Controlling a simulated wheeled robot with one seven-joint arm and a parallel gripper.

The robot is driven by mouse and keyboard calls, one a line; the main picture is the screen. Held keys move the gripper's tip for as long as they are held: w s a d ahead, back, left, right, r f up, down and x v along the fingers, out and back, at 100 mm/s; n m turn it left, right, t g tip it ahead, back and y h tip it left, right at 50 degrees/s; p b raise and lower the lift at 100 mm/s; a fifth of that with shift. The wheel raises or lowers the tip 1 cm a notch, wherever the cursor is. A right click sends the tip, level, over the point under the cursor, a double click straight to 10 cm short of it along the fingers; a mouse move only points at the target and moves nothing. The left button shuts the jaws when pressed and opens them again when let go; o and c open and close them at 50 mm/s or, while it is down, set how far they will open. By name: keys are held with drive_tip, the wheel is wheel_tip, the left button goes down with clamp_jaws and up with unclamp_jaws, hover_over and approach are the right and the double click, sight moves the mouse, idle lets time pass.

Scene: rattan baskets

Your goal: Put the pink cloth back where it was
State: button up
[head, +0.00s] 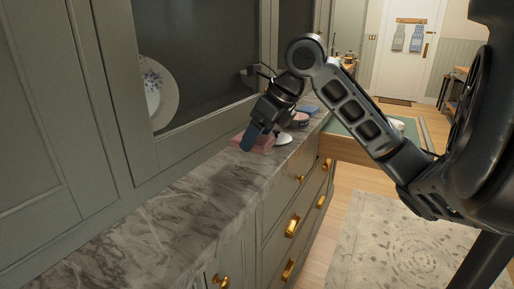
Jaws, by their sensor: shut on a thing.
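The pink cloth (264,145) lies low and flat at the marble counter, near its back edge beside the cabinet. My gripper (251,138) reaches down to it from the upper right, and its bluish lower part covers some of the cloth. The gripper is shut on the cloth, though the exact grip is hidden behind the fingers. I cannot tell whether the cloth rests fully on the counter.
A small white dish (283,139) sits just right of the cloth. A pink item (301,119) and a blue item (309,109) lie farther back. The near marble counter (150,215) is clear. A glass-fronted cabinet with a plate (160,92) borders the left.

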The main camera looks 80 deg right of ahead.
sight(263, 140)
drive_tip(key=shift+a+f, duration=0.1)
drive_tip(key=shift+f, duration=1.95)
drive_tip(key=shift+w+f+b, duration=0.1)
drive_tip(key=shift+f+b, duration=0.05)
drive_tip(key=shift+b, duration=0.15)
drive_tip(key=o, duration=0.9)
drive_tip(key=shift+o, duration=0.2)
drive_tip(key=shift+s+r, duration=0.2)
drive_tip(key=shift+r, duration=0.3)
drive_tip(key=p+v, duration=0.1)
drive_tip(key=v, duration=1)
drive_tip(key=shift+a+r, duration=0.1)
